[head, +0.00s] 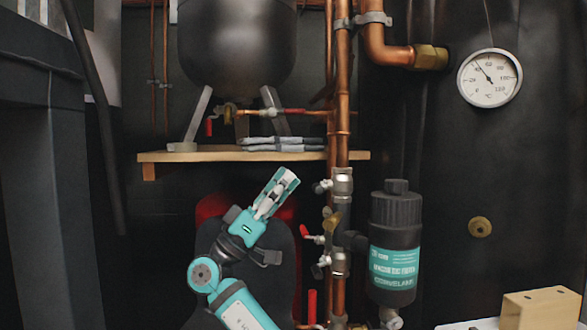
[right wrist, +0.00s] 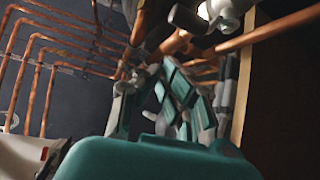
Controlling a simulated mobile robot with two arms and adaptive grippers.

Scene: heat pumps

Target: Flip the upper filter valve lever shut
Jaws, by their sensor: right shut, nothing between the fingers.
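The filter (head: 395,240) is a dark canister with a teal label, right of the vertical copper pipe in the head view. A silver fitting (head: 342,183) with a small side knob sits on the pipe above the filter's branch. Below it, a red lever (head: 305,231) sticks out to the left, near a brass part (head: 332,221). Another silver fitting (head: 338,264) is lower down. I cannot tell for sure which handle is the upper filter valve lever. My right gripper (head: 284,179) is shut and empty, left of the pipe and apart from the fittings. My left gripper is out of view.
A wooden shelf (head: 230,155) with a dark tank (head: 238,45) and folded cloths (head: 280,144) is above my gripper. A red tank stands behind my arm. A dial thermometer (head: 489,78) hangs at right. Copper pipes (right wrist: 45,90) crowd the left of the right wrist view.

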